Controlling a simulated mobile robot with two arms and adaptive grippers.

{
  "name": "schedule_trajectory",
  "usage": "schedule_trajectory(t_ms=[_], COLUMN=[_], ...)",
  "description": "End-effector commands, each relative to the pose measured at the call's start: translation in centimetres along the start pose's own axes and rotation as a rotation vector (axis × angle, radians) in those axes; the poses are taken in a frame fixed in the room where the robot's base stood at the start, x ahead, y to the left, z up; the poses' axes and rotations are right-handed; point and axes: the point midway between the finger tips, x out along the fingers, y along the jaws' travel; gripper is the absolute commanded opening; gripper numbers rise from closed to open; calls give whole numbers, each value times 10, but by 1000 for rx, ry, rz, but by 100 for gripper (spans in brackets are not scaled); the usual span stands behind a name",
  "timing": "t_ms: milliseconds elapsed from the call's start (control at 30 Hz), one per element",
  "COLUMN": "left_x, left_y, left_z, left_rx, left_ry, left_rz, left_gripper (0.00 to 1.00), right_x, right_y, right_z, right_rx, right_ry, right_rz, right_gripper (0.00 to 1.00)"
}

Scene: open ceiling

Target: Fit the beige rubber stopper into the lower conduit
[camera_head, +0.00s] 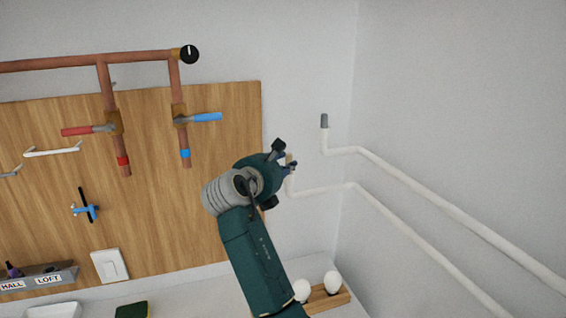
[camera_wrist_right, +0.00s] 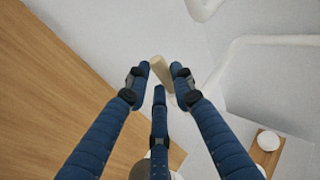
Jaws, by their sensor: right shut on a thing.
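My right gripper (camera_head: 287,161) reaches up in front of the wall, just right of the wooden board. In the right wrist view its fingertips (camera_wrist_right: 161,75) are shut on the beige rubber stopper (camera_wrist_right: 160,68), a small cylinder sticking out past them. The lower conduit (camera_head: 322,190) is a white pipe on the wall; its upturned end is close to my right gripper and partly hidden by it. In the wrist view the white pipe (camera_wrist_right: 285,40) passes right of the fingers. I cannot tell whether the stopper touches it. My left gripper is not in view.
The upper conduit (camera_head: 342,151) ends in a grey tip (camera_head: 324,120). Copper pipes with a red handle (camera_head: 88,131) and a blue handle (camera_head: 206,117) cross the wooden board (camera_head: 225,225). A wooden holder (camera_head: 327,298) with round white objects stands below, right of my arm.

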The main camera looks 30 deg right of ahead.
Motion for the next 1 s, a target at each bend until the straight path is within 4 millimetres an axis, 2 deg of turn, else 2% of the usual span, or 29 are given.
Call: schedule_trajectory(t_ms=[300,333,400,433,767,867,1000], left_x=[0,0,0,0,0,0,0], left_y=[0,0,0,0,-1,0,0], left_z=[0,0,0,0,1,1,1], left_rx=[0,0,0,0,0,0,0], left_ry=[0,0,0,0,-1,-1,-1], left_rz=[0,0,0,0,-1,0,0], left_gripper=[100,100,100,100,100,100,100], right_x=[2,2,2,2,0,-9,-34], right_y=[0,0,0,0,0,1,2], right_z=[-9,-9,-9,-10,-10,-10,-9], right_rx=[-1,-1,-2,-2,-2,-3,0], right_ry=[1,1,3,3,5,5,3], right_rz=[0,0,-1,-1,-2,0,3], right_gripper=[9,29,43,45,45,45,45])
